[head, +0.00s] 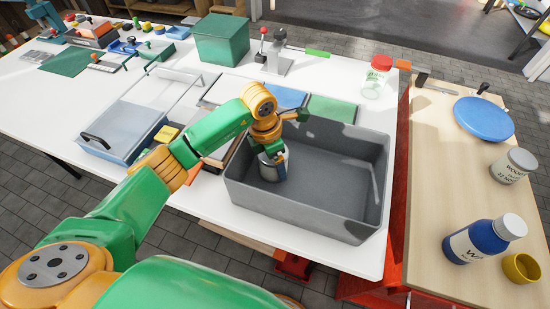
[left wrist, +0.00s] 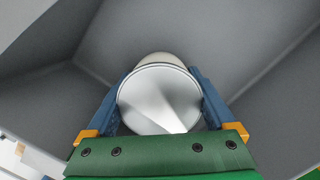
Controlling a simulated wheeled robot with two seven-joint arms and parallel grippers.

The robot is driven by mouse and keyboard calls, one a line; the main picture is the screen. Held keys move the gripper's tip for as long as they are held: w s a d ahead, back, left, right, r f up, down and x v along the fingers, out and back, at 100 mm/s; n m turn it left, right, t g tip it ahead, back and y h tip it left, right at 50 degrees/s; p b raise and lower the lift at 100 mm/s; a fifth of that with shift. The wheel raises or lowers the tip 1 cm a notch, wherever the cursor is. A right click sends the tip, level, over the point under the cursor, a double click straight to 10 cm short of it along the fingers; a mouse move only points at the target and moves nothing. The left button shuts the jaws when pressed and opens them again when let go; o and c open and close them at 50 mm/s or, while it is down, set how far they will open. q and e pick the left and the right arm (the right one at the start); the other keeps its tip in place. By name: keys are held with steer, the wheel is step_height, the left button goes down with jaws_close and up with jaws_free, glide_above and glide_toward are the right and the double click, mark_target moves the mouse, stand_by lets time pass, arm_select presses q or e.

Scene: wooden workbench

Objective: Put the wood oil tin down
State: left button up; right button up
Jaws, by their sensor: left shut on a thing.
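My left gripper (head: 272,157) reaches down into the grey bin (head: 300,205) near its back left corner. My right gripper is not in view.
The bin floor is otherwise bare. A red-lidded jar (head: 377,77) stands behind it. The wooden side table (head: 440,190) holds a labelled tin (head: 512,166), a blue bottle (head: 480,240), a yellow cup (head: 521,268) and a blue disc (head: 484,118).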

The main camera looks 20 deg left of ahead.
arm_select(q)
steer(key=shift+f, duration=0.15)
steer(key=o, duration=1.5)
steer(key=shift+r, duration=0.2)
steer(key=shift+r, duration=0.3)
steer(key=r, duration=0.3)
steer(key=r+b, duration=0.1)
steer(key=r, duration=0.3)
steer(key=s+a+r, duration=0.1)
steer(key=r, duration=0.3)
steer(key=shift+s+a, duration=0.1)
steer(key=shift+r, duration=0.15)
steer(key=shift+r, duration=0.1)
